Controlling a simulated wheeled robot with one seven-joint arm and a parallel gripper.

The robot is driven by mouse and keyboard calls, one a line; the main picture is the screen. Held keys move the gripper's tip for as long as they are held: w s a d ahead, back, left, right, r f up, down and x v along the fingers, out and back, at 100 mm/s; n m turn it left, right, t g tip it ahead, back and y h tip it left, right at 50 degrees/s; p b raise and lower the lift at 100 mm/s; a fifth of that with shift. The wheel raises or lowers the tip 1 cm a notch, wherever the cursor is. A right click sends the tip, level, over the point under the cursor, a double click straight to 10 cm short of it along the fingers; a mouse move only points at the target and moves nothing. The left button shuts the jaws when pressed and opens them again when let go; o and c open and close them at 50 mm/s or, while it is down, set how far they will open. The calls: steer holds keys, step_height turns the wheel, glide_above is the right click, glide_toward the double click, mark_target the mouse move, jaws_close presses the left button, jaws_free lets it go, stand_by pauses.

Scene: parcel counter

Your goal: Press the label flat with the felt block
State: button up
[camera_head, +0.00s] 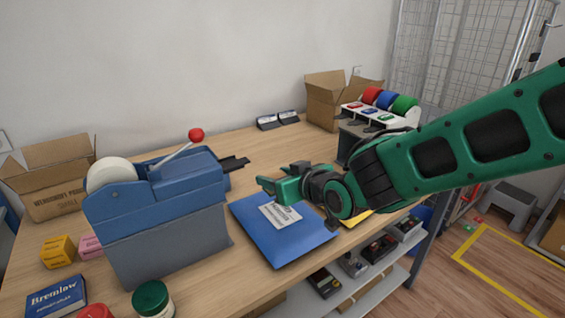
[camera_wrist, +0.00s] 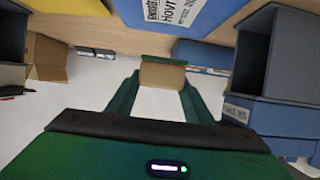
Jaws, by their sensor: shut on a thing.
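A white printed label (camera_head: 282,216) lies on a flat blue parcel (camera_head: 290,245) near the middle of the counter. My gripper (camera_head: 276,188) is just beyond the label, toward the back of the parcel, and seems to be above the counter. In the wrist view, its two green fingers (camera_wrist: 160,95) are shut on a tan block (camera_wrist: 162,76), the felt block, with a green strip along one edge. The label (camera_wrist: 178,8) and parcel (camera_wrist: 212,15) show at the top of that view, apart from the block. The block is hard to make out in the head view.
A blue dispenser (camera_head: 150,190) with a white roll and red-knobbed lever stands left of the parcel. A yellow item (camera_head: 357,218) is partly hidden behind my wrist. A white rack of coloured rolls (camera_head: 380,110) and an open carton (camera_head: 325,98) stand at the back right.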

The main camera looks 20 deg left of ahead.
mark_target(276, 208)
steer(key=shift+w+a+r, duration=0.1)
steer(key=shift+w+a, duration=0.05)
steer(key=shift+w, duration=0.05)
steer(key=shift+w+f, duration=0.15)
steer(key=shift+f, duration=2.8)
steer(key=shift+f, duration=0.6)
steer(key=shift+r, duration=3.1)
